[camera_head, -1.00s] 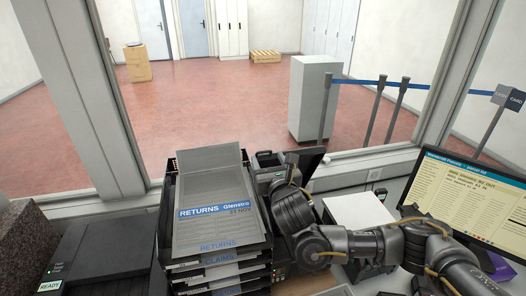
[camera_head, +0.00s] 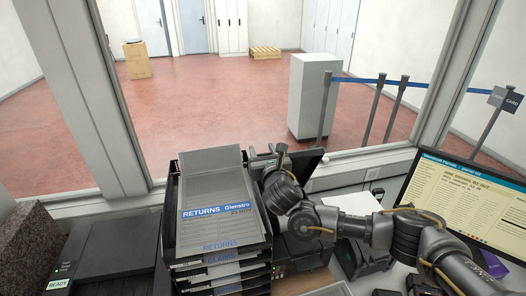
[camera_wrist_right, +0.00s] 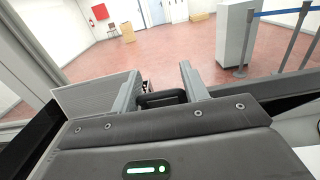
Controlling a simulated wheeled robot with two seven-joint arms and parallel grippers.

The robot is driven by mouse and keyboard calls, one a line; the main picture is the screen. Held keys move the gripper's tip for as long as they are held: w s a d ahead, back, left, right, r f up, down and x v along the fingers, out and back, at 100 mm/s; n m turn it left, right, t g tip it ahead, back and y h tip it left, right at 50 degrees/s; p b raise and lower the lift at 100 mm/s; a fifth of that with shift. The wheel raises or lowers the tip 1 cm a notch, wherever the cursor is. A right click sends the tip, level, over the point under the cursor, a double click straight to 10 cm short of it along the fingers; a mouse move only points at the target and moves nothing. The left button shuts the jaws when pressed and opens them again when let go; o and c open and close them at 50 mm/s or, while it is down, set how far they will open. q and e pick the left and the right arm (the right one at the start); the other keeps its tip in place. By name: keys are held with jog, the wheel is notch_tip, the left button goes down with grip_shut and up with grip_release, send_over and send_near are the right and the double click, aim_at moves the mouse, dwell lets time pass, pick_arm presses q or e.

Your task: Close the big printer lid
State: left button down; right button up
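A black printer (camera_head: 305,250) stands right of the paper trays, mostly hidden behind my right arm. A dark raised panel (camera_head: 309,160), which looks like its open lid, tilts up behind my right gripper. My right gripper (camera_head: 268,163) is above the printer, by the left side of this panel. In the right wrist view the two grey fingers (camera_wrist_right: 158,88) stand apart. A dark bar (camera_wrist_right: 162,98) shows between them; I cannot tell whether they touch it. My left gripper is not in view.
A stack of paper trays (camera_head: 222,262) with a RETURNS sheet (camera_head: 218,195) stands close left of my right gripper. A black machine with a READY display (camera_head: 58,284) is at far left. A monitor (camera_head: 470,200) stands at right. A window frame (camera_head: 370,163) runs behind the counter.

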jog(key=shift+d, duration=0.1)
jog(key=c, duration=0.7)
jog(key=shift+o, duration=0.2)
jog(key=s, duration=0.1)
jog(key=s+f, duration=0.1)
jog(key=s+b, duration=0.1)
jog(key=shift+s+d+f, duration=0.2)
jog(key=shift+d+f, duration=0.05)
jog(key=shift+d, duration=0.05)
jog(key=o, duration=1.2)
jog(key=shift+d, duration=0.1)
jog(key=shift+s, duration=0.15)
